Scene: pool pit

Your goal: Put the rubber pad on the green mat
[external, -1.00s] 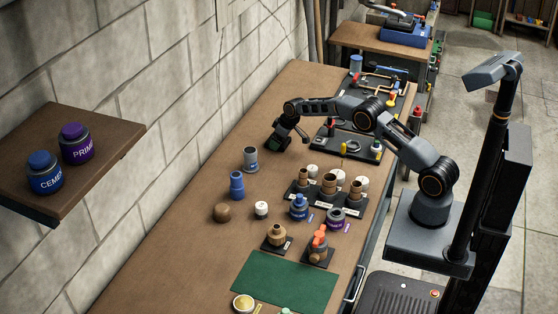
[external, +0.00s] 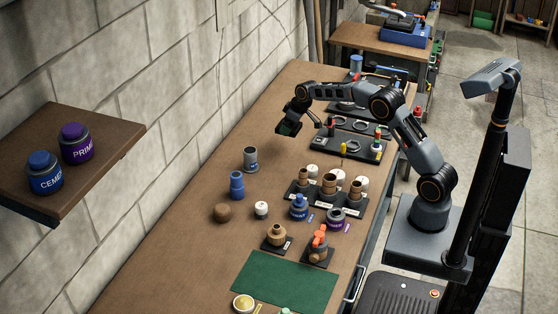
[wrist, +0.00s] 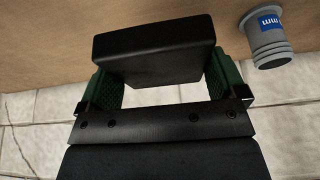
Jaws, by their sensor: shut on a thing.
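The rubber pad (wrist: 152,50) is a thick black block. In the wrist view it sits between the two green-lined fingers of my gripper (wrist: 158,82), which is shut on it. In the external view my gripper (external: 287,129) is above the far part of the bench, near the wall, and the pad is hard to tell apart from it. The green mat (external: 285,281) lies flat on the near part of the bench, well away from my gripper, and its visible surface is bare.
A grey cylinder (external: 250,158) stands below my gripper in the picture; it also shows in the wrist view (wrist: 268,38). Blue fittings (external: 237,185), a brown cap (external: 222,212), a white cap (external: 261,209) and several fittings on black stands (external: 327,200) lie between gripper and mat.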

